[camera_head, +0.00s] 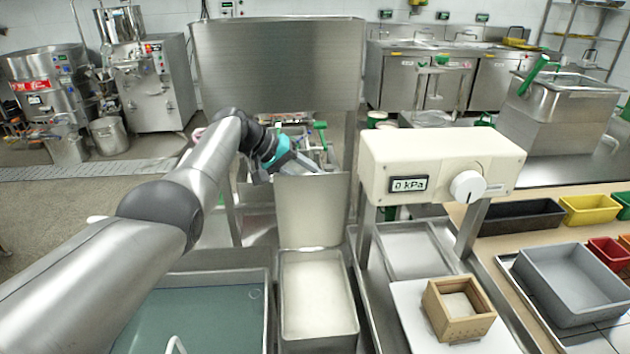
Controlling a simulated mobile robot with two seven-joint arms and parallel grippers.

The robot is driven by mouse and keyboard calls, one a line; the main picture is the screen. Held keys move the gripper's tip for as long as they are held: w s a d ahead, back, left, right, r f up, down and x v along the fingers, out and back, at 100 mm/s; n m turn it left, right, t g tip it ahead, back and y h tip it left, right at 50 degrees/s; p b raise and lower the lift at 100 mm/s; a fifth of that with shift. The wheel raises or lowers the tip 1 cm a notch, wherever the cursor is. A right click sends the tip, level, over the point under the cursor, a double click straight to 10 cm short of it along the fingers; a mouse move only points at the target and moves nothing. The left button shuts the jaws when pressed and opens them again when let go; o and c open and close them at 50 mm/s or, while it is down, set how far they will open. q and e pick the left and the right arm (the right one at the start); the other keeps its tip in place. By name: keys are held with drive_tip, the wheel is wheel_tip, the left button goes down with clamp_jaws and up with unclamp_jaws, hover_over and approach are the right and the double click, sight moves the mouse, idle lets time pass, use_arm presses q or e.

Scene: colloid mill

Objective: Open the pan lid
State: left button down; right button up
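A narrow rectangular steel pan (318,322) stands at the lower middle, with a pale surface inside. A flat steel panel, which looks like its lid (312,215), stands upright at the pan's far end, so the pan is uncovered from above. My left arm reaches in from the lower left. My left gripper (308,166) is at the upper edge of this lid, pointing right. Its fingertips are small and partly hidden, so I cannot tell whether they touch or grip the lid. My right gripper is not in view.
A wider steel basin (205,278) with greenish liquid is left of the pan. A cream gauge box (440,165) reading 0 kPa stands at right. A wooden box (459,322) sits on a white board in front. A large steel panel (275,65) stands behind.

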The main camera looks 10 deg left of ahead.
use_arm(q)
drive_tip(key=shift+s+f, duration=0.15)
drive_tip(key=shift+f, duration=0.15)
drive_tip(key=c, duration=0.8)
unclamp_jaws()
drive_tip(key=shift+o, duration=1.4)
drive_tip(key=shift+r, duration=0.2)
drive_tip(key=shift+a+r, duration=0.1)
drive_tip(key=shift+s+a+r+p, duration=0.1)
drive_tip(key=shift+a+r+p, duration=0.2)
drive_tip(key=shift+r+p, duration=0.15)
drive_tip(key=p+v, duration=0.2)
drive_tip(key=v, duration=1.2)
drive_tip(key=shift+f, duration=0.1)
drive_tip(key=shift+o, duration=0.2)
